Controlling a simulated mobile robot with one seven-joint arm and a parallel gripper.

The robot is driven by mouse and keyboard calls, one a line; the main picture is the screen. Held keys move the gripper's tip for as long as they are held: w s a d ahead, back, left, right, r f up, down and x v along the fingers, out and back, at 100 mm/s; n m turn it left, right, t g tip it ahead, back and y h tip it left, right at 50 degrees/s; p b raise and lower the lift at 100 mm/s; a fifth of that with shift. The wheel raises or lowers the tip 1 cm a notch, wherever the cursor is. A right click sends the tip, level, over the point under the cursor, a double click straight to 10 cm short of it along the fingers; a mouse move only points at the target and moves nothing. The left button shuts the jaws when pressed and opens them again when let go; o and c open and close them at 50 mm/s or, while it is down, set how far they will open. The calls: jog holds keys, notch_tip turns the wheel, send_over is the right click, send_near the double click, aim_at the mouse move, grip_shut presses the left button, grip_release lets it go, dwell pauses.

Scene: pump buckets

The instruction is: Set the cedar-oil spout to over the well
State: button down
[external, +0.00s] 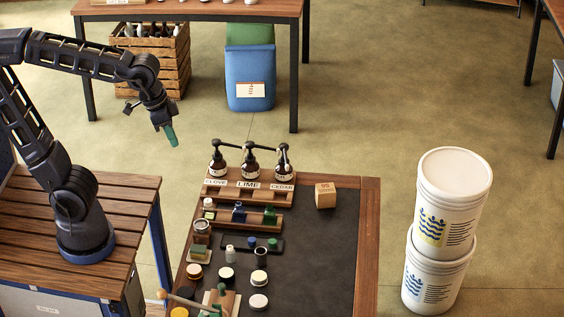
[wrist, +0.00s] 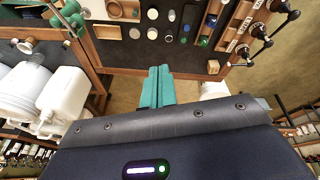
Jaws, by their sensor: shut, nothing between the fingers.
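In the external view, the cedar pump bottle (external: 283,165) stands at the right end of a wooden rack (external: 238,192), above its CEDAR label. It is brown with a black pump. Its spout seems to point toward the front, but is too small to be sure. It also shows in the wrist view (wrist: 243,50). The lime bottle (external: 250,170) and clove bottle (external: 218,163) stand to its left, their black spouts reaching right. I cannot make out the well. My gripper (external: 171,136), with teal fingers, is shut and empty, in the air left of the rack, apart from the bottles.
A wooden cube (external: 325,195) sits right of the rack on the dark tabletop (external: 325,250). Small jars and bottles crowd the table's left side. Stacked white buckets (external: 445,230) stand to its right.

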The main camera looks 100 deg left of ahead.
jog(key=w+a+f+n+g, duration=0.35)
jog(key=w+a+n, duration=0.45)
jog(key=w+a, duration=0.95)
jog(key=w+a+f+n+g+y, duration=0.3)
jog(key=w+a+f+n, duration=0.5)
jog(key=w+a+f, duration=0.85)
send_near(286, 160)
notch_tip(286, 160, down, 5)
jog(key=a, duration=0.3)
jog(key=shift+s+f+n, duration=0.3)
jog(key=shift+s+f, duration=0.3)
jog(key=shift+s, duration=0.1)
jog(key=shift+d, duration=0.1)
jog(key=shift+s+d+m+t+y, duration=0.1)
jog(key=shift+s+m+t+y, duration=0.25)
jog(key=shift+m, duration=0.25)
jog(key=shift+s+d, duration=0.1)
jog(key=shift+s, duration=0.4)
